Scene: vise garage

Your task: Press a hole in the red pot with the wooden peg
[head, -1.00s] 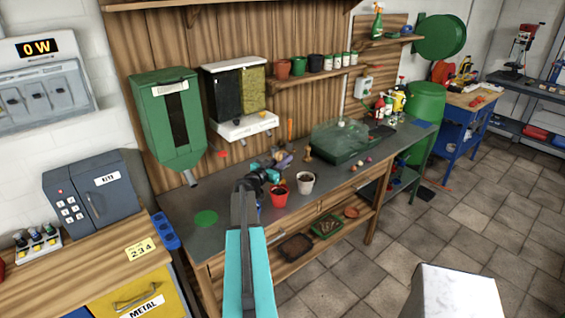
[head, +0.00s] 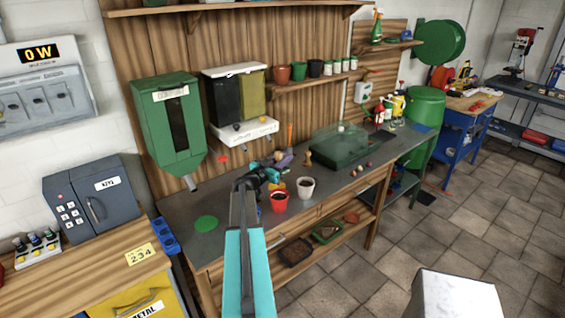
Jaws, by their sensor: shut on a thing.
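The red pot (head: 279,202) stands upright on the grey workbench, near its front edge, with dark soil showing inside. My gripper (head: 277,171) is behind and above the red pot in the picture. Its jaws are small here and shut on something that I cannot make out. A small upright brown wooden piece with a knob-like top (head: 307,158) stands on the bench to the right of my gripper. I cannot tell whether it is the wooden peg. My arm hides part of the bench left of the pot.
A white pot (head: 306,187) with dark soil stands close to the right of the red pot. A green lidded box (head: 340,146) is farther right. A green disc (head: 205,223) lies on the left. Dispensers (head: 166,118) hang behind. Some small round things lie on the right.

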